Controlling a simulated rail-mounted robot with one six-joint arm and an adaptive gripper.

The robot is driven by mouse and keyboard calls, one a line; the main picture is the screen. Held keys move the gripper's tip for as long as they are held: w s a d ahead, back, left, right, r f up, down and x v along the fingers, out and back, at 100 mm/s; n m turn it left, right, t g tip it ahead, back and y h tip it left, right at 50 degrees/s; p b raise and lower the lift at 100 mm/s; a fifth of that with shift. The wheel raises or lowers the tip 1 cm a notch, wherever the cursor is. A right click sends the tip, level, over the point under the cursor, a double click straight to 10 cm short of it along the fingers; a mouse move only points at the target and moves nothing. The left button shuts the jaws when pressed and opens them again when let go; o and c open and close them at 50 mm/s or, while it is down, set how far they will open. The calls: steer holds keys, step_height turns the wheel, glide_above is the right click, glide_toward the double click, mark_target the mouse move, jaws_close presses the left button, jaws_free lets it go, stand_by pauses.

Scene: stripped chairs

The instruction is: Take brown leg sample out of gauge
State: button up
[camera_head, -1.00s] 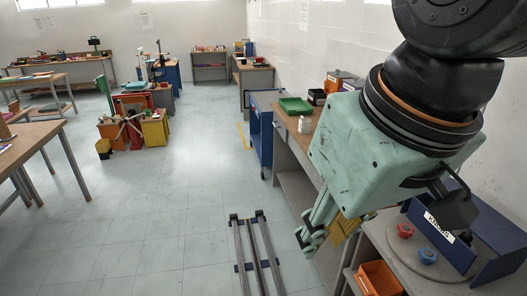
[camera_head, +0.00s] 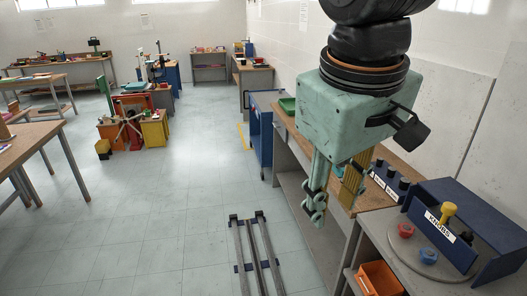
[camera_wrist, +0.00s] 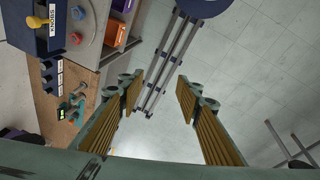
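My gripper (camera_head: 333,200) hangs fingers-down over the front edge of the right-hand bench in the head view. In the wrist view its two ribbed yellow-brown fingers (camera_wrist: 157,97) are wide apart with nothing between them. A small teal device (camera_wrist: 72,106) with a yellow mark stands on the wooden bench top, to the left of the fingers in the wrist view. It may be the gauge, but it is too small to tell. I cannot make out a brown leg sample in it. My gripper hides part of the bench in the head view.
A row of labelled black knobs (camera_head: 390,181) stands on the bench. Nearer is a blue KNOBS holder (camera_head: 462,225) with yellow, red and blue knobs. An orange bin (camera_head: 378,279) sits below. Floor rails (camera_head: 257,257) run left of the bench.

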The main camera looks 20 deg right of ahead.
steer(key=w+d+f+n+g+h+b, duration=0.1)
steer(key=w+d+f+n+g+h, duration=0.15)
steer(key=w+d, duration=0.75)
steer(key=w+d+f+n+g+h+b, duration=0.1)
steer(key=w+d+f+n+h, duration=0.25)
steer(key=w+d, duration=0.65)
steer(key=w+d+f+n+g+h+b, duration=0.15)
steer(key=w+d+f+h, duration=0.35)
steer(key=w, duration=0.9)
steer(key=w+d+f+n+t+h+b, duration=0.1)
steer(key=w+d+f+n, duration=0.3)
steer(key=w+f, duration=0.7)
steer(key=w+d+f+n+t+h+b, duration=0.1)
steer(key=w+d+f+n+h, duration=0.3)
steer(key=w+d+f, duration=0.4)
steer(key=w+f, duration=0.3)
steer(key=w, duration=0.2)
steer(key=shift+f+n, duration=0.35)
steer(key=shift+w, duration=0.1)
steer(key=shift+s+d+b, duration=0.2)
steer(key=shift+d+b, duration=1.2)
steer(key=shift+d, duration=5.5)
steer(key=shift+c, duration=0.3)
